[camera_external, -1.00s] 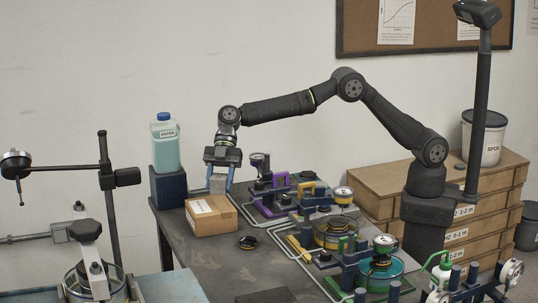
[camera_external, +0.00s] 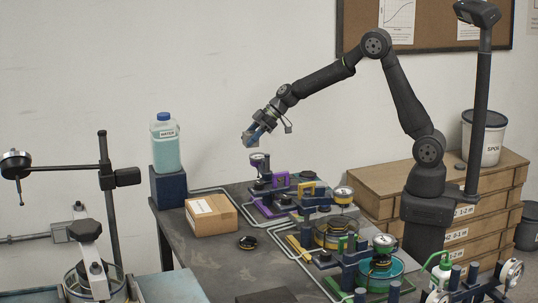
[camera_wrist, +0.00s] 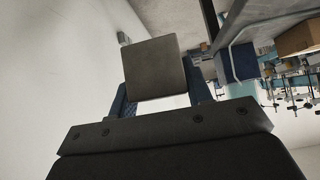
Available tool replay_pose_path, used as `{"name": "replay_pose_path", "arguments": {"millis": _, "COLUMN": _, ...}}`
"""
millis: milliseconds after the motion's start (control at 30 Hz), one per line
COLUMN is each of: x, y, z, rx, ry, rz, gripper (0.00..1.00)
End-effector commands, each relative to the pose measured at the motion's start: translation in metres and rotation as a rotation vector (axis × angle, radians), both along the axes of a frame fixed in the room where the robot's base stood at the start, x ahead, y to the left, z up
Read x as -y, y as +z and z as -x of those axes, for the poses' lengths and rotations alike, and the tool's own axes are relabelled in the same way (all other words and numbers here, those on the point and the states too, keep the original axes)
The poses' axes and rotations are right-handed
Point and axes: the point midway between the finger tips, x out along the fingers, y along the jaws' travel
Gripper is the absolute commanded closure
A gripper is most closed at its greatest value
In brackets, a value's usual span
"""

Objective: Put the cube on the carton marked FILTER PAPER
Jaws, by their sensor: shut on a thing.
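The grey cube (camera_wrist: 155,68) sits between the two blue fingers of my gripper (camera_external: 252,136), which is shut on it. In the external view the cube is small and partly covered by the fingers. My gripper is tilted and high in the air, right of and well above the cardboard carton (camera_external: 208,222). Nothing lies on the carton.
A WATER bottle (camera_external: 165,145) stands on a dark blue block (camera_external: 168,187) behind and left of the carton. Valves, gauges and pipes crowd the table right of it. A black knob-like piece (camera_external: 247,242) lies in front. Air around my gripper is clear.

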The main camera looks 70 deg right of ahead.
Motion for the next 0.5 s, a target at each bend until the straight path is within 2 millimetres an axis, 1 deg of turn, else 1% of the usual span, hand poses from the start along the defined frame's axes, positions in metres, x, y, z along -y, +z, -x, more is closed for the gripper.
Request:
{"name": "replay_pose_path", "arguments": {"millis": 33, "x": 0.015, "y": -0.001, "z": 0.004, "rx": -0.001, "ry": -0.034, "rz": 0.001, "gripper": 0.85}}
{"name": "replay_pose_path", "arguments": {"millis": 100, "x": 0.031, "y": -0.003, "z": 0.010, "rx": -0.003, "ry": -0.076, "rz": 0.002, "gripper": 0.85}}
{"name": "replay_pose_path", "arguments": {"millis": 200, "x": 0.050, "y": -0.006, "z": 0.018, "rx": -0.006, "ry": -0.130, "rz": 0.007, "gripper": 0.85}}
{"name": "replay_pose_path", "arguments": {"millis": 300, "x": 0.064, "y": -0.009, "z": 0.026, "rx": -0.010, "ry": -0.182, "rz": 0.010, "gripper": 0.85}}
{"name": "replay_pose_path", "arguments": {"millis": 367, "x": 0.070, "y": -0.009, "z": 0.031, "rx": -0.013, "ry": -0.213, "rz": 0.013, "gripper": 0.85}}
{"name": "replay_pose_path", "arguments": {"millis": 400, "x": 0.070, "y": -0.009, "z": 0.034, "rx": -0.016, "ry": -0.228, "rz": 0.016, "gripper": 0.85}}
{"name": "replay_pose_path", "arguments": {"millis": 500, "x": 0.060, "y": -0.006, "z": 0.034, "rx": -0.020, "ry": -0.240, "rz": 0.017, "gripper": 0.85}}
